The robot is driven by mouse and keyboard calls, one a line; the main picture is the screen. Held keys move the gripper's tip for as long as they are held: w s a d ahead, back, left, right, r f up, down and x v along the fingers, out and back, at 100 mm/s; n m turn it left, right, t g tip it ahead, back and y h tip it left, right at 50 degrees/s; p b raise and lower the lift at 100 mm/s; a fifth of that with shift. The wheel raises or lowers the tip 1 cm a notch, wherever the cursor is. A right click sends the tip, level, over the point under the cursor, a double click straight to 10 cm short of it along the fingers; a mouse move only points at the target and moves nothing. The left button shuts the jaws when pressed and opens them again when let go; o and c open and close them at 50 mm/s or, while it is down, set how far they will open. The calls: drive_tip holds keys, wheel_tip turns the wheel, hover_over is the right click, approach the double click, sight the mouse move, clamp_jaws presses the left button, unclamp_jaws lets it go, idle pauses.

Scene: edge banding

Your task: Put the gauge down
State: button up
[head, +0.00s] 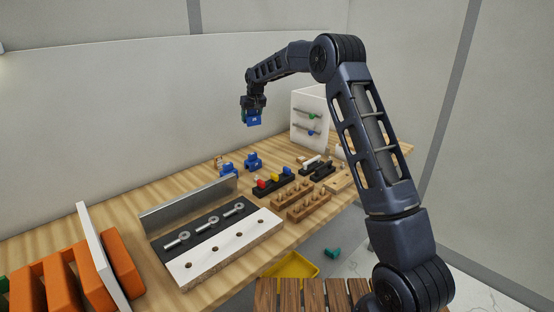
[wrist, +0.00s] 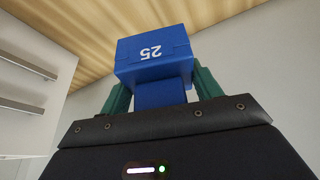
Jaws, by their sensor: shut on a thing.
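The gauge (head: 253,119) is a blue block. It also shows in the wrist view (wrist: 155,58), with the number 25 upside down on its face. My gripper (head: 251,106) is shut on it, with a green finger on each side, as the wrist view (wrist: 160,88) shows. The gauge hangs in the air, clear of the wooden bench (head: 120,195), near the back wall. Two similar blue blocks, one at the left (head: 228,169) and one at the right (head: 253,160), stand on the bench lower in the head view.
A white cabinet (head: 303,136) with rails stands right of the gripper. Dark and wooden racks (head: 308,207) with small parts fill the bench's middle right. A drilled white-topped board (head: 225,250) lies in front, with orange blocks (head: 62,285) at left. Bench near the back wall looks bare.

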drive_tip(key=w+d+m, duration=0.1)
drive_tip(key=w+d, duration=0.3)
drive_tip(key=d, duration=0.8)
wheel_tip(320, 180, down, 20)
drive_tip(key=shift+a+r, duration=0.1)
drive_tip(key=o, duration=1)
drive_tip(key=shift+f, duration=0.2)
drive_tip(key=shift+o, duration=0.2)
drive_tip(key=shift+r, duration=0.1)
